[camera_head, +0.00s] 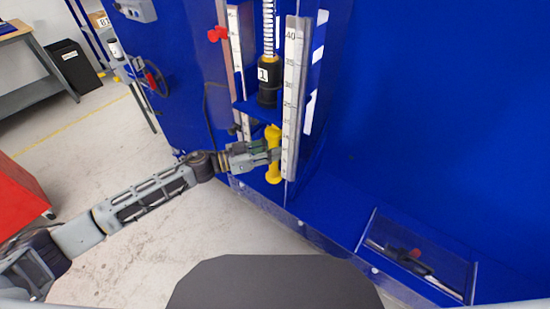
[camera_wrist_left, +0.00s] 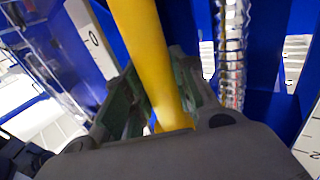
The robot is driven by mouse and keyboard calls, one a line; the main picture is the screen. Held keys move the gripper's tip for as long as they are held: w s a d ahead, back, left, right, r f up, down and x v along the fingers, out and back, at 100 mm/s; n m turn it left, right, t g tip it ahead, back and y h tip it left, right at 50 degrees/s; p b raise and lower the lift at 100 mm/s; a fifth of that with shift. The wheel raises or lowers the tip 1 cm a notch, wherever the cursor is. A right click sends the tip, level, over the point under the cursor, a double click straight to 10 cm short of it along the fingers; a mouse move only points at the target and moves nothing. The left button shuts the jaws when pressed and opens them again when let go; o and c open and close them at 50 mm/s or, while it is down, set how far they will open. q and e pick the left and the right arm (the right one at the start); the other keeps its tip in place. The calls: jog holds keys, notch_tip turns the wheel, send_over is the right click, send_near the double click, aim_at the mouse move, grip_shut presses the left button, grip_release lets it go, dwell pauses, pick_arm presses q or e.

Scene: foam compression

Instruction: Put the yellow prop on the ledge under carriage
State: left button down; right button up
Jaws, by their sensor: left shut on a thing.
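The yellow prop (camera_head: 273,155) is an upright spool-like bar with wider ends. It stands within the blue machine frame, below the blue carriage (camera_head: 257,108), which bears a black part marked 1. My left gripper (camera_head: 272,154) is shut on the prop around its middle. In the left wrist view the yellow prop (camera_wrist_left: 146,55) runs between the fingers of my left gripper (camera_wrist_left: 160,100). The prop's lower end is close to the ledge (camera_head: 258,190); I cannot tell whether it touches. My right gripper is not in view.
A white ruler (camera_head: 295,85) stands just right of the prop, and another scale (camera_head: 236,50) stands left of it. A red knob (camera_head: 217,34) sits at the upper left. A clear-walled bin (camera_head: 418,256) with tools lies at the lower right. The blue base between is clear.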

pick_arm(q)
jog(key=shift+f, duration=0.3)
jog(key=shift+f, duration=1.35)
jog(key=shift+w+d+f, duration=0.3)
jog(key=shift+w+f, duration=0.05)
jog(key=shift+f, duration=0.35)
jog(key=c, duration=1.4)
grip_release()
jog(key=shift+f, duration=0.15)
jog(key=shift+c, duration=0.2)
jog(key=shift+s, duration=0.1)
jog(key=shift+a, duration=0.15)
